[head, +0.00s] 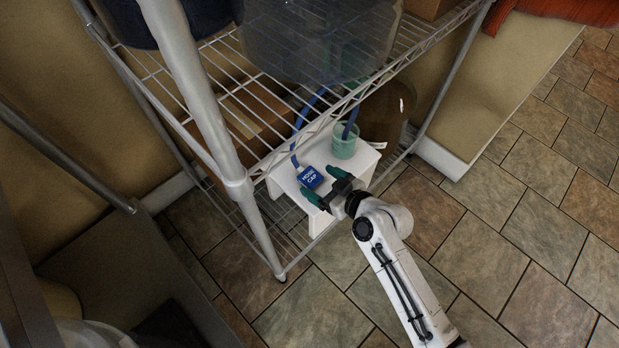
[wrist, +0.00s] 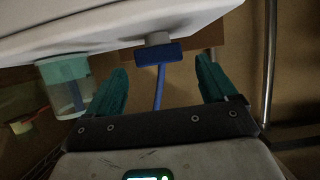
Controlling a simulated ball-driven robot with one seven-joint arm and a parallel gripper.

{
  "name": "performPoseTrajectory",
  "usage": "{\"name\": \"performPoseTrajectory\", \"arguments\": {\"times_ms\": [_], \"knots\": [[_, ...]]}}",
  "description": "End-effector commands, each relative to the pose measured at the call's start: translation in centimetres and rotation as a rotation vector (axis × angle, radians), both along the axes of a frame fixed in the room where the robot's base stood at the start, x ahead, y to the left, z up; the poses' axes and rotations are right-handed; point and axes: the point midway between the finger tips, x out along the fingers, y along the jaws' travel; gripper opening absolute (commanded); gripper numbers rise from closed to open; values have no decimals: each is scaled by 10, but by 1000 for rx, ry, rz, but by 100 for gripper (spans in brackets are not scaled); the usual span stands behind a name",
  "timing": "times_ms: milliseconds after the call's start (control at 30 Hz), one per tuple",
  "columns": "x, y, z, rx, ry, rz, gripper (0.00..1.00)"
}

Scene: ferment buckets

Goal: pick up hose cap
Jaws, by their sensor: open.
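In the wrist view my gripper (wrist: 161,62) has one finger on either side of the cap's line, with gaps on both sides. Nothing is held. I cannot tell the exact distance to the cap.
A green translucent cup (head: 344,142) holding a dark blue item stands on the stand, right of the cap. The wire shelf (head: 330,118) hangs over the stand, and a metal post (head: 205,100) rises at left. Tiled floor (head: 530,220) at right is clear.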

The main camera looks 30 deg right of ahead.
Motion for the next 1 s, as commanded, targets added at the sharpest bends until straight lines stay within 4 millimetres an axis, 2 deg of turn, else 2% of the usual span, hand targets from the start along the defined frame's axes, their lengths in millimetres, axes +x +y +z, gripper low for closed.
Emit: {"name": "performPoseTrajectory", "arguments": {"times_ms": [300,633,1000], "knots": [[37,13,-18,1,-2,0,85],[42,15,-19,0,-1,0,85],[42,15,-19,0,-1,0,50]]}}
